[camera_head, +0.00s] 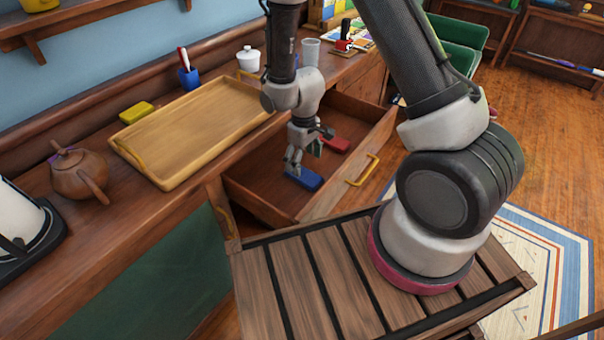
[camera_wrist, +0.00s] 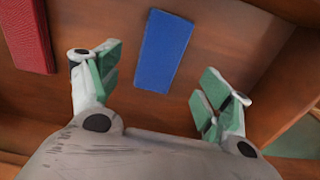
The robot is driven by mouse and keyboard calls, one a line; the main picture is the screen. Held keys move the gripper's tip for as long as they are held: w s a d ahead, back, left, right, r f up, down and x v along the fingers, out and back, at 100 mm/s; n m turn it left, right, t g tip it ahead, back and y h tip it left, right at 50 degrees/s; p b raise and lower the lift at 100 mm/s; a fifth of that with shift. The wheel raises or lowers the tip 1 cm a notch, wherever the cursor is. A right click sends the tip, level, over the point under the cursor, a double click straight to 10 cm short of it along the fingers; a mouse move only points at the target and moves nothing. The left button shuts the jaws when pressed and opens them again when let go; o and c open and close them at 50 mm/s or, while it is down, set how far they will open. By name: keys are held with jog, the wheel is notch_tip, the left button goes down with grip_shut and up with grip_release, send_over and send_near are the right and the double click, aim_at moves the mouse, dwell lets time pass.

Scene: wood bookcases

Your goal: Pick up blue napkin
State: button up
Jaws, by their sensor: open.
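The blue napkin (camera_head: 305,179) is a small flat blue rectangle lying on the floor of an open wooden drawer (camera_head: 350,112). It also shows in the wrist view (camera_wrist: 163,52), beyond and between my fingertips. My gripper (camera_head: 293,162) reaches down into the drawer, with its tips close to the napkin's left end in the head view. In the wrist view my gripper (camera_wrist: 155,85) is open, with green pads spread apart and nothing between them. The wrist view does not clearly show how high the tips are above the napkin.
A red flat block (camera_head: 335,142) lies in the same drawer and shows in the wrist view (camera_wrist: 25,35). On the counter stand a wooden tray (camera_head: 165,178), a yellow sponge-like block (camera_head: 136,111), a teapot (camera_head: 78,172) and a blue cup (camera_head: 188,78).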

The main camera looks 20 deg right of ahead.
aim_at(303, 173)
notch_tip(303, 173, down, 5)
jog(key=shift+f, duration=0.2)
jog(key=c, duration=0.9)
